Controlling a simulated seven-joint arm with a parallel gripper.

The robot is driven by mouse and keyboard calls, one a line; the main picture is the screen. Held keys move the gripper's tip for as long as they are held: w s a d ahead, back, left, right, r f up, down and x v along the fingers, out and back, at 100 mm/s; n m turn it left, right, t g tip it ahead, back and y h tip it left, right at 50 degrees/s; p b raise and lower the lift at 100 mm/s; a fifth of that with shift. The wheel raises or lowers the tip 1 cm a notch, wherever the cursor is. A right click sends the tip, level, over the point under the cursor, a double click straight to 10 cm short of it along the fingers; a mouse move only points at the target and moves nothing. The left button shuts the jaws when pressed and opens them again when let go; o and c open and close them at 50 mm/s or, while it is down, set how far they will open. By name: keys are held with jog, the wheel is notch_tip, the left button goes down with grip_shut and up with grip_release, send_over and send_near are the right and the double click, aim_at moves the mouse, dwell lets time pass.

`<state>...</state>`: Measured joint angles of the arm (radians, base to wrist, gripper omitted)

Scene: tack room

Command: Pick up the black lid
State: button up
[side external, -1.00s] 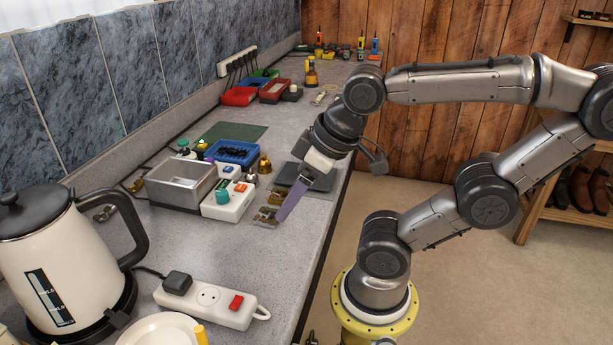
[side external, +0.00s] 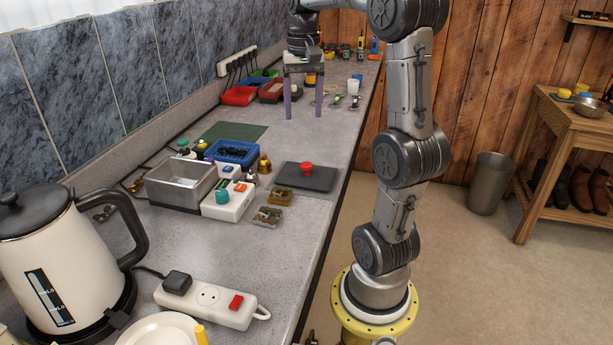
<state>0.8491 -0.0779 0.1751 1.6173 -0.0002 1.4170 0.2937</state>
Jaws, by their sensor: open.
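A flat black rectangular lid (side external: 322,181) with a red knob (side external: 306,169) on top lies on the grey counter, near its right edge. My gripper (side external: 303,117) is farther along the counter, beyond the lid. Its two purple fingers point down and are spread wide, with nothing between them. The gripper is clear of the lid, and the lid is in full view.
Small metal pieces (side external: 270,215), a white block with knobs (side external: 228,201), a metal tin (side external: 181,185) and a blue tray (side external: 233,151) stand left of the lid. A kettle (side external: 65,265) and power strip (side external: 210,300) are nearer. The green mat (side external: 233,132) is bare.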

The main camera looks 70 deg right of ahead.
aim_at(306, 164)
jog(key=shift+m, duration=0.3)
jog(key=f, duration=1.4)
jog(key=shift+s+d+f, duration=0.1)
jog(key=shift+s+d, duration=0.15)
jog(key=shift+d, duration=0.05)
grip_shut()
